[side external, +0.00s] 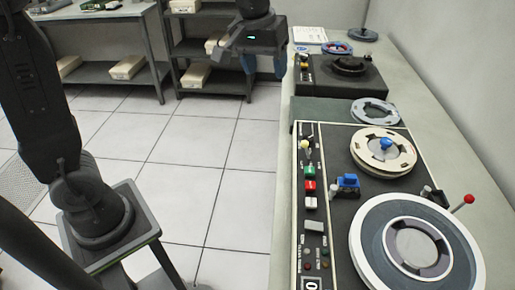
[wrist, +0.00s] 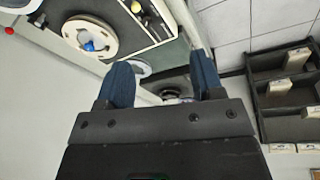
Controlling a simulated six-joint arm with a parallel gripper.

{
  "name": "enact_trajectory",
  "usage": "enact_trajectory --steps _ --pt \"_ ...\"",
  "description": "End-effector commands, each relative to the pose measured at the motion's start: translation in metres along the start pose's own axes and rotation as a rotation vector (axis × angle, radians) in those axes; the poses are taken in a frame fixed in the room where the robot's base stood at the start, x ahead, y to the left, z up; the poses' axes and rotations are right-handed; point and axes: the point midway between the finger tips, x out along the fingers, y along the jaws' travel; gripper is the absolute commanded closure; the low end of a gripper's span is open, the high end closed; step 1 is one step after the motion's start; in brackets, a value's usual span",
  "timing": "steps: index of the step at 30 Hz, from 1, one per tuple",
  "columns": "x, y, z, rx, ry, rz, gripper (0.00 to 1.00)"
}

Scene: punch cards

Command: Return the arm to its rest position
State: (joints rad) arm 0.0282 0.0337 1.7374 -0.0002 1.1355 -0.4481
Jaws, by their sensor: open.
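My gripper (side external: 264,66) hangs in the air at the top middle of the side view, left of the bench's far end. Its two blue fingers are apart with nothing between them. In the wrist view the gripper (wrist: 160,82) shows its fingers spread, with part of the bench equipment visible beyond the gap. The dark base of my arm stands on a pedestal at the left of the side view.
A long bench (side external: 425,135) along the right wall carries a tape deck panel (side external: 335,225) with reels, buttons and a red-knobbed lever (side external: 468,199). A dark unit (side external: 340,75) sits farther back. Shelves (side external: 212,80) with boxes stand behind. The tiled floor (side external: 190,165) between is clear.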

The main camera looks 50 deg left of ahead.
Motion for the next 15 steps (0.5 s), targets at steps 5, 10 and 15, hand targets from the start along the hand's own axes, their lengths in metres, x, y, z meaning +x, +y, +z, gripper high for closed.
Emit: enact_trajectory --steps 5,10,15 --pt "-0.024 -0.034 0.062 0.141 0.089 0.031 0.39" --pt "-0.024 -0.062 0.118 0.272 0.168 0.046 0.39" --pt "-0.013 -0.082 0.158 0.371 0.228 0.049 0.39"
